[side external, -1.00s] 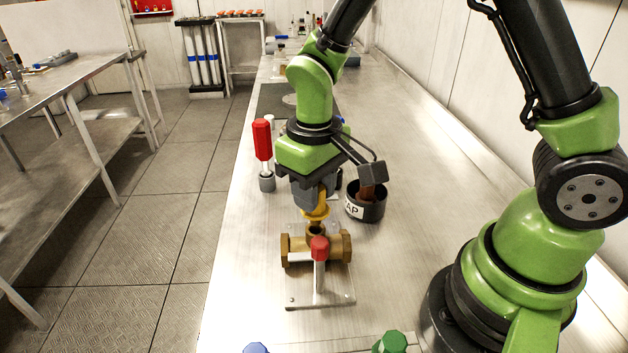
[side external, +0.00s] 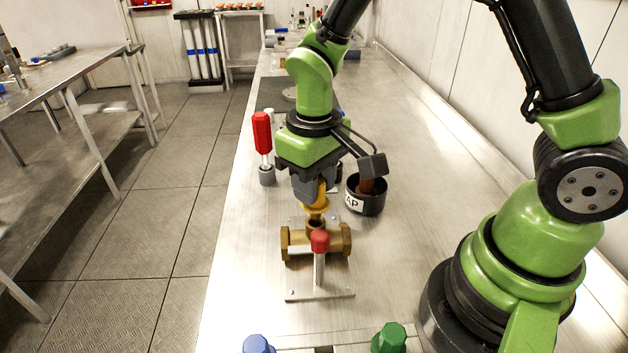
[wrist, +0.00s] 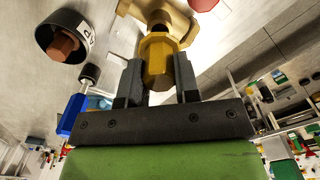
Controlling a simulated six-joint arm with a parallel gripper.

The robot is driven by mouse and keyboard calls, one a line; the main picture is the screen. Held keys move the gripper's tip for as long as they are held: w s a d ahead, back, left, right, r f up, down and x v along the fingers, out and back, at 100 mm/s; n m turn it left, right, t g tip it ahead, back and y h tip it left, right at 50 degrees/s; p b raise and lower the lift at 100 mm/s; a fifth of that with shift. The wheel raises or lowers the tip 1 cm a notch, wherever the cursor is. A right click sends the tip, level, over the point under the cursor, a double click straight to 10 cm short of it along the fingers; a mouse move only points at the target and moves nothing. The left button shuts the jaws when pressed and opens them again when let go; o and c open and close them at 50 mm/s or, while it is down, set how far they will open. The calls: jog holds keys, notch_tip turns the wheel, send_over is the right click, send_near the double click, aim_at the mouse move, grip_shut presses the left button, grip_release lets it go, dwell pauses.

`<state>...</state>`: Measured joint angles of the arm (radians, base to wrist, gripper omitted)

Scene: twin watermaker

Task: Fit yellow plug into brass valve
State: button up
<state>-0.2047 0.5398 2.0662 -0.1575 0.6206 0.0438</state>
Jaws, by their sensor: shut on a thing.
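My gripper (side external: 316,196) points down above the brass valve (side external: 335,241) and is shut on the yellow plug (side external: 317,209). The brass valve lies on a metal plate (side external: 330,286) and has a red-capped lever (side external: 319,241) at its front. The plug sits just over the valve's upright top port (side external: 315,226). I cannot tell whether its lower end is inside the port. In the wrist view the yellow plug (wrist: 156,57) is between both fingers (wrist: 159,80), with the brass valve (wrist: 155,12) right beyond it.
A black cup (side external: 366,198) with a brown block in it stands close to the right of my gripper. A red-handled tool (side external: 262,135) stands upright in a grey holder at left. Blue (side external: 258,344) and green (side external: 389,338) knobs are at the front edge.

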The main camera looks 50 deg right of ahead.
jog(key=shift+f, duration=1.8)
jog(key=o, duration=0.9)
notch_tip(320, 180, up, 9)
jog(key=shift+r, duration=0.45)
